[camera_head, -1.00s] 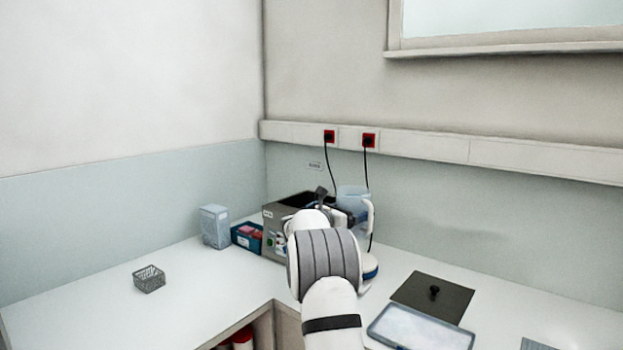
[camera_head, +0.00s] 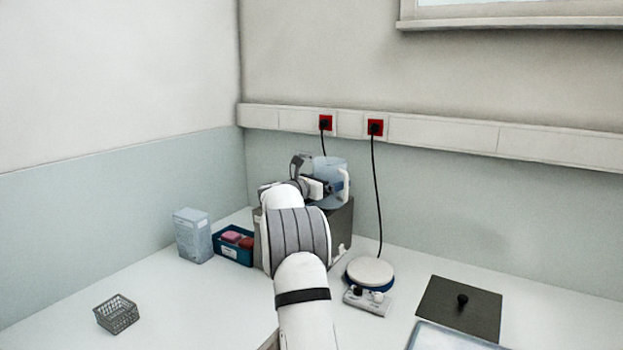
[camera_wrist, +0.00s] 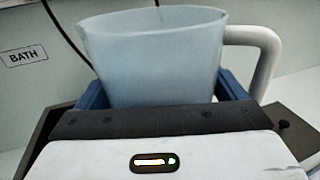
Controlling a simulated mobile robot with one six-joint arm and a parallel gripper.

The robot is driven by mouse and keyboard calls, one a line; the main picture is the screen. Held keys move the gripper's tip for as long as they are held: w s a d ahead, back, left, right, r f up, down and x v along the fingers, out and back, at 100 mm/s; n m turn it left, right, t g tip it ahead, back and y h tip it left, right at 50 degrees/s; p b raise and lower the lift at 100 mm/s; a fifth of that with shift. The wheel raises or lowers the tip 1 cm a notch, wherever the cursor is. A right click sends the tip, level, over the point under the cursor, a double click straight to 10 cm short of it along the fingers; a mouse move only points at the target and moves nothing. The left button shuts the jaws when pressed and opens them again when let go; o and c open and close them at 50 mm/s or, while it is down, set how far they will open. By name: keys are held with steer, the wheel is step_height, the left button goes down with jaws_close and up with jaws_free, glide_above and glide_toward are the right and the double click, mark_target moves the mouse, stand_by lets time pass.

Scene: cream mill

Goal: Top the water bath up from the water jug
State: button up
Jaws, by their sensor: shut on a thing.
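The water jug (camera_head: 331,177) is a translucent bluish jug with a white handle on its right. My gripper (camera_head: 314,187) is shut on the jug's body. In the wrist view the jug (camera_wrist: 155,60) stands roughly upright between the blue fingers of my gripper (camera_wrist: 165,92). The water bath (camera_head: 343,222) is a grey box at the back of the bench, mostly hidden behind my arm. The jug is in front of or above the bath; its exact height over it cannot be told. A "BATH" label (camera_wrist: 24,57) is on the wall. The water level is not visible.
A round white-topped device (camera_head: 370,271) stands right of the bath. A dark lid with a knob (camera_head: 458,309) and a pale tray (camera_head: 450,340) lie further right. At left are a blue bin (camera_head: 233,246), a pale box (camera_head: 193,235) and a wire basket (camera_head: 117,314). Cords hang from red sockets (camera_head: 375,127).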

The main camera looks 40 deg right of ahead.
steer(key=shift+a+r+n+p, duration=0.15)
steer(key=shift+r+n+p, duration=0.15)
steer(key=shift+p, duration=0.2)
steer(key=shift+s+a+f+n+y+p, duration=0.15)
steer(key=shift+s+f+n+p, duration=0.15)
steer(key=shift+n+p, duration=0.5)
steer(key=shift+s+d+f+n+y+p, duration=0.15)
steer(key=shift+s+n+p, duration=0.3)
steer(key=shift+p, duration=0.65)
steer(key=shift+s+a+f+n+p, duration=0.1)
steer(key=shift+f+n+p, duration=0.3)
steer(key=shift+p, duration=0.25)
steer(key=shift+s+a+f+n+p, duration=0.1)
steer(key=shift+f+n+p, duration=0.2)
steer(key=shift+n+p, duration=0.25)
steer(key=shift+f+y+p, duration=0.15)
steer(key=shift+y+p, duration=0.15)
steer(key=shift+s+f+n+g+p, duration=0.3)
steer(key=shift+f+n+p, duration=0.1)
steer(key=shift+f+p, duration=0.1)
steer(key=shift+s, duration=0.1)
steer(key=shift+f+n+p, duration=0.1)
steer(key=shift+n+p, duration=0.2)
steer(key=shift+p, duration=0.4)
steer(key=shift+w+a+n+y+p, duration=0.1)
steer(key=shift+w+n+y+p, duration=0.2)
steer(key=shift+p, duration=0.6)
steer(key=shift+s+r+n+g+p, duration=0.15)
steer(key=shift+n+g+p, duration=0.25)
steer(key=shift+n+p, duration=1.15)
